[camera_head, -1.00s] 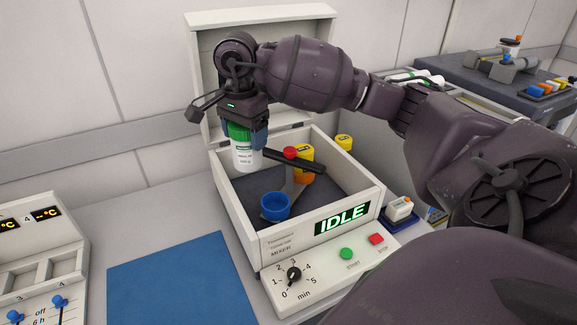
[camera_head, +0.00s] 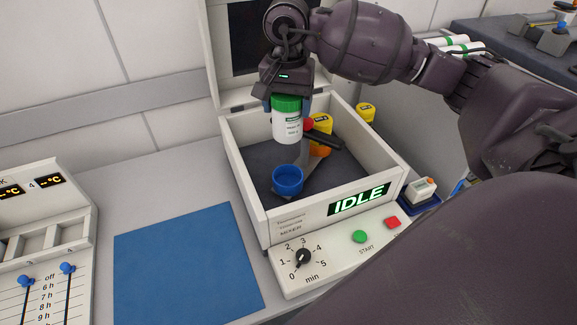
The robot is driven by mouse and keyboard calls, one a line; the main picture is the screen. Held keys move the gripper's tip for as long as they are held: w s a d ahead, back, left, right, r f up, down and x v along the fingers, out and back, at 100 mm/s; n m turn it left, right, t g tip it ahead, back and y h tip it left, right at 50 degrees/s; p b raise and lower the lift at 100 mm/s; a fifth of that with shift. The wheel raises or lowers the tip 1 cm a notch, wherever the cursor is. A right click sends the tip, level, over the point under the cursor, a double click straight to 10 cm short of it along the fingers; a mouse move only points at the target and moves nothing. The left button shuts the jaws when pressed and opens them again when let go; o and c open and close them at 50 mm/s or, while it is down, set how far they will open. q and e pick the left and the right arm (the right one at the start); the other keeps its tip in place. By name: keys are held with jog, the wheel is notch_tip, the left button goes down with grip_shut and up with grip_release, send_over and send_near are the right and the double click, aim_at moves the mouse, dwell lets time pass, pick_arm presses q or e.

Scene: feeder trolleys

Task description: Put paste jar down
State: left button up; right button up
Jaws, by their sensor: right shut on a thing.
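The paste jar (camera_head: 287,125) is white with a green lid and a printed label. My right gripper (camera_head: 287,98) is shut on it at the lid and holds it upright above the mixer's open box. The mixer (camera_head: 258,208) has a white case, a raised lid and a display reading IDLE. Inside it are a blue cup (camera_head: 288,179), an orange part and a dark bar with a red knob. The jar hides part of the mixer's inside. My left gripper is not in view.
A flat blue mat (camera_head: 185,265) lies clear on the bench, left of the mixer. A white unit (camera_head: 45,230) with sliders stands at the far left. A yellow-capped item (camera_head: 365,112) stands right of the mixer.

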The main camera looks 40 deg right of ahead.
jog(key=shift+f, duration=8.15)
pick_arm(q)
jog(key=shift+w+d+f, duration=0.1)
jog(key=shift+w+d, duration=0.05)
pick_arm(e)
jog(key=shift+f, duration=0.1)
pick_arm(q)
jog(key=shift+b, duration=0.3)
pick_arm(e)
jog(key=shift+f, duration=0.15)
jog(key=o, duration=1.3)
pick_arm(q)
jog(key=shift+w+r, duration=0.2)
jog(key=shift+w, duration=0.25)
pick_arm(e)
jog(key=shift+o, duration=0.4)
